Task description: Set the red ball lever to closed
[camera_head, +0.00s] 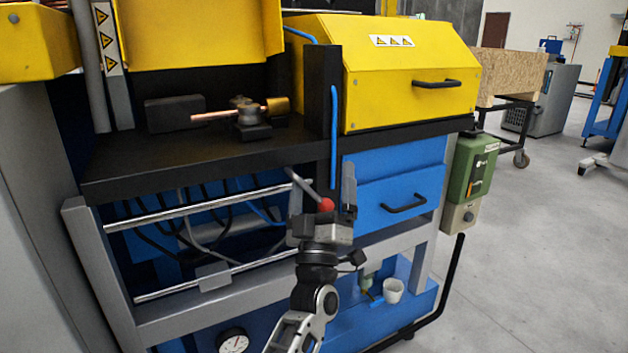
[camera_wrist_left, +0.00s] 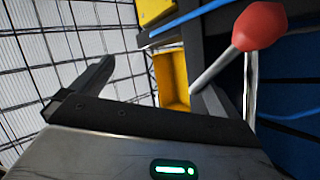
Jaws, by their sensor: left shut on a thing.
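The red ball (camera_head: 326,205) tops a thin grey lever at the front of the machine, below the black tabletop. The lever's rod (camera_head: 305,186) runs from the ball up and left. My left gripper (camera_head: 323,190) is at the lever, shut on it, with a finger on each side of the ball in the head view. In the left wrist view the red ball (camera_wrist_left: 261,27) is at the upper right, by the right finger, and its rod (camera_wrist_left: 215,69) slants down left. The exact contact is hard to make out. My right gripper is not in view.
The black tabletop (camera_head: 200,168) overhangs above left, carrying a copper tube (camera_head: 212,116) in a fixture. A blue drawer (camera_head: 395,190) with a black handle is right of my gripper. A green control box (camera_head: 470,170) stands farther right. Open floor lies to the right.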

